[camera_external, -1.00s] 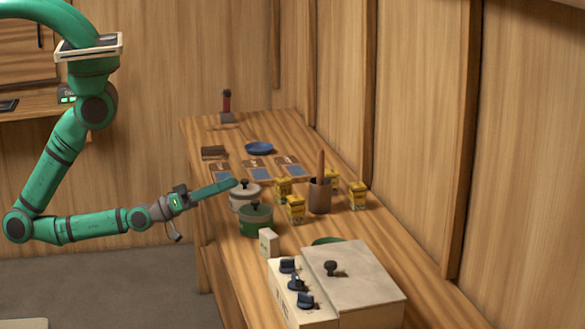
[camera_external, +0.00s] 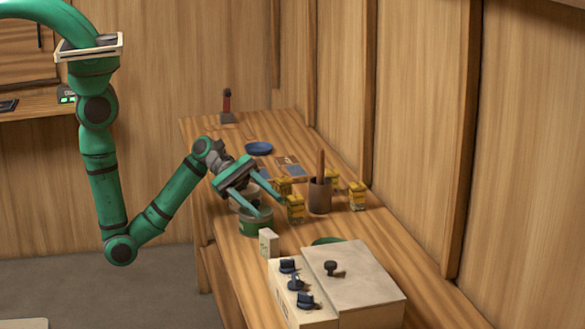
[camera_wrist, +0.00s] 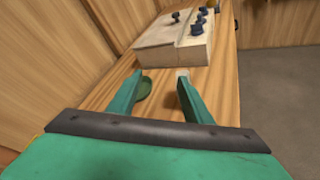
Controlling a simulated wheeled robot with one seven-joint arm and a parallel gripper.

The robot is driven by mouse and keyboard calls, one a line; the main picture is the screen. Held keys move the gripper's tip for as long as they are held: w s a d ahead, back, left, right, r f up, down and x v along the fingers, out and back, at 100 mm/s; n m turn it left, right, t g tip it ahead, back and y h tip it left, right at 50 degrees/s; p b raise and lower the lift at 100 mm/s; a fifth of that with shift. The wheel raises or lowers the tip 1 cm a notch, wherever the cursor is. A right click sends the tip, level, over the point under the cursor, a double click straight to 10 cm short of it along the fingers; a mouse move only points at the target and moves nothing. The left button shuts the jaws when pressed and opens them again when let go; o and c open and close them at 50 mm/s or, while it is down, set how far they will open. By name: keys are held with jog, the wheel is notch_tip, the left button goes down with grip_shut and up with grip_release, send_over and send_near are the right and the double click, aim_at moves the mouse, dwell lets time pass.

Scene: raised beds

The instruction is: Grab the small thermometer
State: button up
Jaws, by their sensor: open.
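A small white upright block (camera_external: 268,242), which may be the thermometer, stands on the wooden bench just left of the knobbed box. I cannot make out any markings on it. In the wrist view the white block (camera_wrist: 183,72) shows at the tip of the right finger, partly hidden by it. My gripper (camera_external: 270,209) is open and empty, angled down above the pots and yellow boxes, farther along the bench than the white block. In the wrist view my gripper (camera_wrist: 158,76) has its fingers spread with bare bench between them.
A green pot (camera_external: 255,224) and yellow boxes (camera_external: 295,209) stand close to the fingers. A brown cup (camera_external: 319,197) holds a stick. A pale knobbed box (camera_external: 360,287) fills the near bench. A green dish (camera_wrist: 144,89) lies near the left finger. The wall bounds the right side.

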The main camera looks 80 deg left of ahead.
aim_at(266, 230)
jog(key=s+a+f+n+g, duration=0.1)
jog(key=s+a+n+g, duration=0.2)
jog(key=a, duration=0.1)
jog(key=shift+x, duration=5.35)
jog(key=shift+f, duration=0.15)
grip_shut()
